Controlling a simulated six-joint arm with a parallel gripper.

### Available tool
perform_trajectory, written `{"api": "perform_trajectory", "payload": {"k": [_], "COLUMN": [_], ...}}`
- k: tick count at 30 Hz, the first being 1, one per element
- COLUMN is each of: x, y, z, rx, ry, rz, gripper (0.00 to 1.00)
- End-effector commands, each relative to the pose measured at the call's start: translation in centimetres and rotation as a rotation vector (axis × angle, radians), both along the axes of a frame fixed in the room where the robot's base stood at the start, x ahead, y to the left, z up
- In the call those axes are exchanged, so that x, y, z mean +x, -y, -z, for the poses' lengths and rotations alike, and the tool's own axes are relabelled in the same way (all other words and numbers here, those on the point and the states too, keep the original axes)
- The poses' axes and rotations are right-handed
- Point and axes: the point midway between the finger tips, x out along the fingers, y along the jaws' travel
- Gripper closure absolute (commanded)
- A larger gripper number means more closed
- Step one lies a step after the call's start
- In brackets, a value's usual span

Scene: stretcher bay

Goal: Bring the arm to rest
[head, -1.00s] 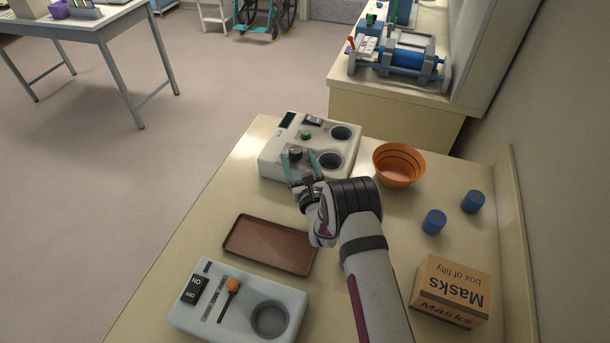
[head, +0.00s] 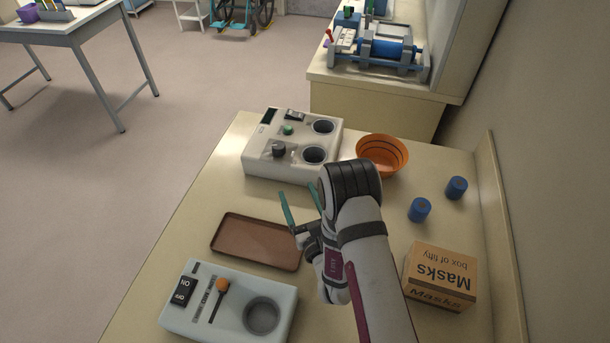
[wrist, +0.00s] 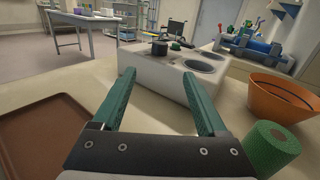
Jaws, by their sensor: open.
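My gripper (head: 301,208) is open and empty, its two teal fingers apart above the counter in the head view. It hangs between the white two-well device (head: 262,160) and the brown tray (head: 228,252). In the wrist view my gripper (wrist: 165,100) points at the front of the white device (wrist: 153,75), with nothing between the fingers. The fingers appear apart from the device.
An orange bowl (head: 382,155) stands right of the device. Two blue cylinders (head: 419,210) and a masks box (head: 440,277) are on the right. A pale device with an orange-knobbed lever (head: 190,322) is at front left. A green-sided cylinder (wrist: 270,146) shows in the wrist view.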

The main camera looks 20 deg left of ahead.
Motion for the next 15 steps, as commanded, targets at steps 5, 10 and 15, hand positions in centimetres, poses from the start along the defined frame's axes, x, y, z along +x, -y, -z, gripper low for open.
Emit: {"api": "perform_trajectory", "payload": {"k": [5, 10, 15], "x": [0.9, 5.8, 3.5], "y": [0.6, 6.4, 13.4], "z": [-0.6, -5.0, -8.3], "rx": [0.05, 0.58, 1.327], "ry": [-0.046, -0.508, -1.037], "rz": [0.029, 0.318, 0.783], "gripper": [0.24, 0.24, 0.24]}}
